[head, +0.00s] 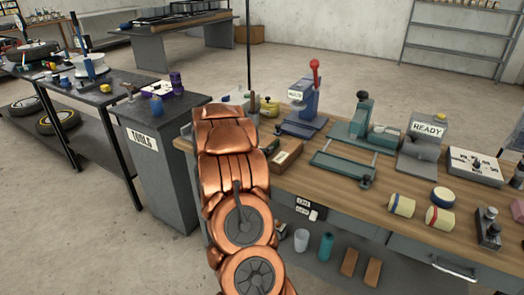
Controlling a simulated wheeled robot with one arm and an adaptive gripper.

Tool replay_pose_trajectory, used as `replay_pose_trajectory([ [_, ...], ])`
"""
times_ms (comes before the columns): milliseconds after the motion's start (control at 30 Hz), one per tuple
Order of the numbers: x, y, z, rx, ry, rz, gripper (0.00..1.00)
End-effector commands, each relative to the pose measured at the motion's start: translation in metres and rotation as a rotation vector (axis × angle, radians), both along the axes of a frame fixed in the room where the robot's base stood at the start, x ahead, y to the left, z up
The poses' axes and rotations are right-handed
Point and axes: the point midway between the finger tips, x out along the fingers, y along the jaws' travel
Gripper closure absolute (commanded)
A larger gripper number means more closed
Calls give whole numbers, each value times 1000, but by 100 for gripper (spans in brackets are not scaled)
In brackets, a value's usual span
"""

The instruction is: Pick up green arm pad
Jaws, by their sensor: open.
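I cannot make out with certainty a green arm pad in the head view. Green-teal parts on the wooden bench (391,193) are an upright fixture (362,112) with a flat base and a low open frame (344,168) in front of it with a dark knob at its near corner. My copper arm rises from the bottom middle and covers the left end of the bench. My gripper does not show; the far end of the arm points away from the camera and hides what lies behind it.
A blue press (303,105) with a red-knobbed lever and a READY stand (422,145) are on the bench. Cream rolls (402,205) lie near its front edge. A grey TOOLS cabinet (160,165) stands left of my arm. A teal cylinder (325,246) stands on the lower shelf.

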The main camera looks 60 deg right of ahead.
Motion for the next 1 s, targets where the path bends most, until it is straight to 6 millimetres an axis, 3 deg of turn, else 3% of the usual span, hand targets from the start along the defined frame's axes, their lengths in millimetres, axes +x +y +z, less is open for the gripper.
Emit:
replay_pose_trajectory([
  [200,0,0,0,-1,0,0,16],
  [867,1,0,0,-1,0,0,84],
  [1000,1,0,1,-2,0,0,85],
])
